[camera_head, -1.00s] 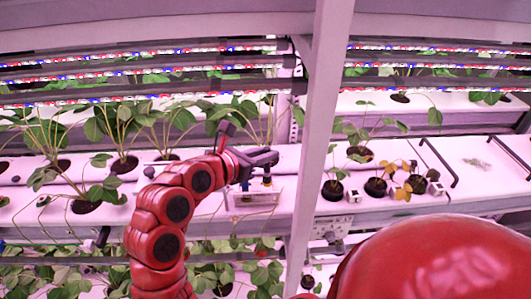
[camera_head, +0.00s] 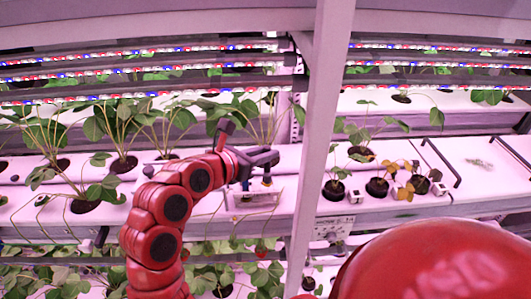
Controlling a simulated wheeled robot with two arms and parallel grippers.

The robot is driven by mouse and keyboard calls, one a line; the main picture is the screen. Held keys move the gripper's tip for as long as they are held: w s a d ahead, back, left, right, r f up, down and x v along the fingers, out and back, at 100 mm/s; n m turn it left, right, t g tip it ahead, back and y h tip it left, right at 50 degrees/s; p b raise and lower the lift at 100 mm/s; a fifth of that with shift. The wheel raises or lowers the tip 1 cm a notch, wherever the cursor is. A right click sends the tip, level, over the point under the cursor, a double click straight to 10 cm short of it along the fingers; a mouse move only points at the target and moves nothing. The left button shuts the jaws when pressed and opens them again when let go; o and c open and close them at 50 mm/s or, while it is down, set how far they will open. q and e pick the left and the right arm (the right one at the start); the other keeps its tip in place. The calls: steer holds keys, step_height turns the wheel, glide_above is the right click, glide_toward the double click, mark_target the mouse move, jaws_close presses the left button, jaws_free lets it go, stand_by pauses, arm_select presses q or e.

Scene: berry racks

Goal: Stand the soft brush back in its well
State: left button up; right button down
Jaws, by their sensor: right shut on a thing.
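The brush's lower end is at the holder. I cannot tell whether it is inside a well or just over one. The wells are too small to make out.
A pale upright post (camera_head: 308,150) stands close right of the gripper. Strawberry plants (camera_head: 122,130) grow behind and left of it. Several small dark pots (camera_head: 377,187) stand right of the post. LED bars (camera_head: 140,75) run above the shelf.

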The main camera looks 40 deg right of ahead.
mark_target(265, 170)
steer(key=shift+b, duration=0.5)
steer(key=shift+f+b, duration=2.5)
steer(key=shift+f, duration=0.2)
steer(key=c, duration=0.7)
jaws_free()
steer(key=shift+o, duration=0.2)
steer(key=o, duration=0.3)
steer(key=shift+o, duration=0.2)
steer(key=shift+r, duration=0.1)
steer(key=shift+r+p, duration=0.65)
steer(key=shift+r, duration=2.3)
